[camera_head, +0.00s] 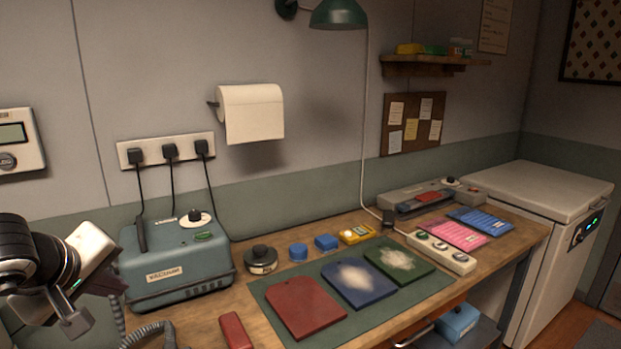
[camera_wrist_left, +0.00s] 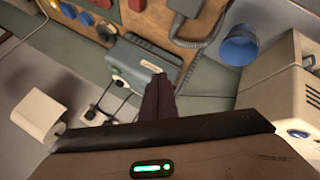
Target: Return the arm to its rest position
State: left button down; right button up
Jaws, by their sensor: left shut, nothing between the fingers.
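My left gripper (camera_head: 72,318) is at the lower left of the head view, at the end of my arm coming in from the left edge. It is in front of the left end of the workbench, left of the grey-green vacuum box (camera_head: 175,262). In the left wrist view its dark fingers (camera_wrist_left: 157,82) are together with nothing between them. The vacuum box also shows beyond the fingers in the left wrist view (camera_wrist_left: 138,62). My right gripper is not in view.
The wooden bench (camera_head: 375,325) holds a green mat (camera_head: 268,290) with red, blue and green panels. A red block (camera_head: 234,331) lies near the front edge. A white chest unit (camera_head: 545,190) stands right. The left wrist view shows a blue bucket (camera_wrist_left: 240,46) and paper roll (camera_wrist_left: 38,115).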

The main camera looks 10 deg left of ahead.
pick_arm(q)
jog(key=s+d+f+n+g+h, duration=0.15)
jog(key=d+f+h, duration=0.4)
jog(key=d, duration=0.55)
jog(key=s+d+f+n+g+h, duration=0.15)
jog(key=d+f+n+h, duration=0.35)
jog(key=d, duration=0.6)
jog(key=d+r+n+t+h, duration=0.4)
jog(key=d+n+h, duration=0.4)
jog(key=n, duration=0.5)
jog(key=w+a+f+n+t+y, duration=0.1)
jog(key=a+f+n+t+y, duration=0.35)
jog(key=n, duration=0.65)
jog(key=w+a+f+n+t+y, duration=0.25)
jog(key=f+n+y, duration=0.25)
jog(key=f+n, duration=0.5)
jog(key=s+a+f+n+g+y, duration=0.1)
jog(key=s+f+n+g+y, duration=0.3)
jog(key=s+f+n, duration=1.1)
notch_tip(320, 180, down, 4)
jog(key=s+g, duration=0.1)
jog(key=g, duration=0.2)
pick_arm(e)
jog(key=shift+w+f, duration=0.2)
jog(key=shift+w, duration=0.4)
pick_arm(q)
jog(key=shift+r+n, duration=0.1)
jog(key=shift+n, duration=0.15)
